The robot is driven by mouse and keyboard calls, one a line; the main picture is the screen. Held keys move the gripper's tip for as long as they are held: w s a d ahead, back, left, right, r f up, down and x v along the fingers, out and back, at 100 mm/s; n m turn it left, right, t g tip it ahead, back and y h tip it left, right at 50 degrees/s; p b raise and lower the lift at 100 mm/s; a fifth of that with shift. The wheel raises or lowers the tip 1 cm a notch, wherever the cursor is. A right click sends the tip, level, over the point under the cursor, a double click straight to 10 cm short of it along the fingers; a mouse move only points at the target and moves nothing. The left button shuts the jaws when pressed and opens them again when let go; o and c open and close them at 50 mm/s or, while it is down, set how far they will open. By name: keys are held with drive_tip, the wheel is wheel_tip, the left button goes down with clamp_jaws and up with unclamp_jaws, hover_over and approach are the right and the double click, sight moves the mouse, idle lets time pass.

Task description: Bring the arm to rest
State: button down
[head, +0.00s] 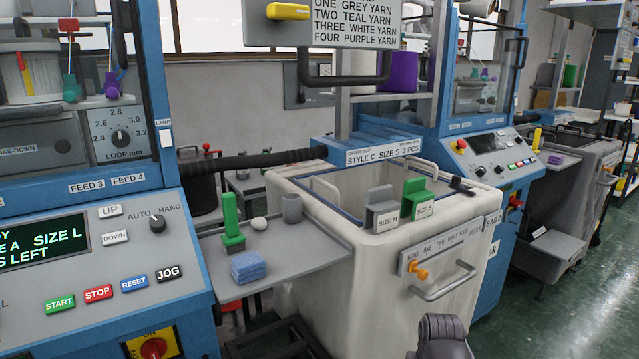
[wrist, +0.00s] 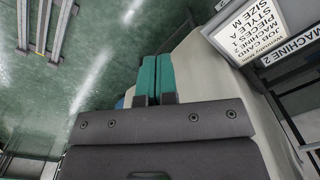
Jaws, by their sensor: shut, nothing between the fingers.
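My gripper (wrist: 157,75) shows in the wrist view as two teal fingers side by side, pressed together with nothing between them. It is apart from any object I can make out, with green floor and a pale bin side beyond it. In the head view only a dark grey rounded part, likely of my arm, shows at the bottom edge right of centre; the fingers are out of that view.
A pale bin (head: 335,260) with size blocks on its rim stands between blue knitting machines. A grey shelf (head: 285,262) holds a green-handled tool (head: 232,225) and folded blue cloth (head: 248,266). Green floor (head: 560,310) is open at the right.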

drive_tip(key=a+n, duration=0.1)
drive_tip(key=a, duration=0.3)
wheel_tip(320, 180, up, 24)
drive_tip(key=p, duration=2.4)
drive_tip(key=shift+a, duration=0.35)
